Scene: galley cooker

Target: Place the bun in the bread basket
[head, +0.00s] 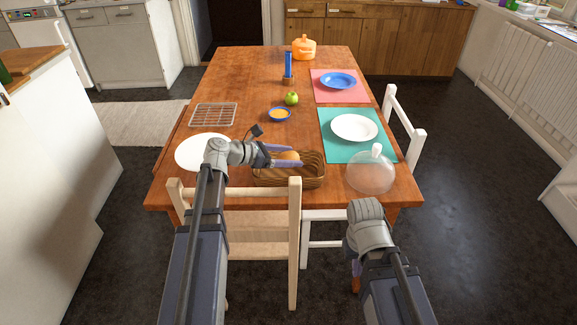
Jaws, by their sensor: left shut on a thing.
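The woven brown bread basket (290,181) stands near the front edge of the wooden table. A tan bun (290,155) shows at the basket's opening, between the purple fingers of my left gripper (288,156). The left gripper is shut on the bun, which is partly hidden by the fingers. I cannot tell whether the bun touches the basket's floor. My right gripper (354,268) hangs low in front of the table, pointing down and mostly hidden behind its own wrist. Its jaws do not show clearly.
A clear dome (371,173) stands right of the basket, and a white plate (200,149) lies to its left. A blue-rimmed bowl (279,115), green apple (291,98) and wire rack (214,115) are further back. Chairs (296,235) stand at the table's front.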

